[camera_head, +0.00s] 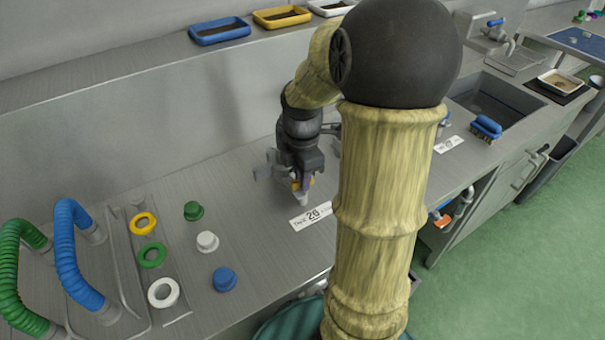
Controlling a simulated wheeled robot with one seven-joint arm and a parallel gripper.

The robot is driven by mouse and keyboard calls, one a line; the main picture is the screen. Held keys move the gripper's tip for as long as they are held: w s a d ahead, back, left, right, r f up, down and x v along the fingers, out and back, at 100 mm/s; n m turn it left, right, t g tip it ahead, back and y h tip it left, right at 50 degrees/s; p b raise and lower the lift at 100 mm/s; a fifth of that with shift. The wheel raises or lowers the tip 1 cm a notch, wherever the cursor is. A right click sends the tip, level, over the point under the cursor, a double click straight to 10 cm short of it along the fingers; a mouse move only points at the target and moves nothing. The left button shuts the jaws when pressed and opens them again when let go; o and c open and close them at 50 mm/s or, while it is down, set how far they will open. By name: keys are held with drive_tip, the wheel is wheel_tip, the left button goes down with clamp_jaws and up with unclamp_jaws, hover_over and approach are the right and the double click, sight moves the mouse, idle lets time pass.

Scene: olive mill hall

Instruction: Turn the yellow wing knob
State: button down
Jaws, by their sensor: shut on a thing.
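My gripper (301,184) points down at the metal counter, just behind a white label marked 20 (312,215). It is shut on a small yellow thing, the wing knob (295,185), of which only a bit shows between the fingers. The fingers and my arm hide most of the knob, so its angle cannot be told. A pale grey piece shows just below the fingertips.
Left on the counter (255,245) are green, white and blue knobs (207,241), coloured rings (152,255) and blue and green hoses (72,250). Trays (220,31) line the back shelf. A sink (490,100) and blue brush (486,127) are at right.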

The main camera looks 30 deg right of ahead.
drive_tip(key=m+p, duration=0.2)
drive_tip(key=m, duration=0.2)
drive_tip(key=shift+r, duration=0.15)
drive_tip(key=m+p, duration=0.2)
drive_tip(key=m, duration=0.2)
drive_tip(key=shift+m, duration=0.3)
drive_tip(key=m+p, duration=0.2)
drive_tip(key=m, duration=0.2)
drive_tip(key=shift+m, duration=0.3)
drive_tip(key=m+p, duration=0.1)
drive_tip(key=m, duration=0.3)
drive_tip(key=shift+p, duration=0.35)
drive_tip(key=m+p, duration=0.2)
drive_tip(key=m, duration=0.3)
drive_tip(key=m+p, duration=0.2)
drive_tip(key=m, duration=0.2)
drive_tip(key=shift+m, duration=0.3)
drive_tip(key=m+p, duration=0.2)
drive_tip(key=m, duration=0.2)
drive_tip(key=m+p, duration=0.2)
drive_tip(key=m, duration=0.1)
drive_tip(key=shift+m, duration=0.4)
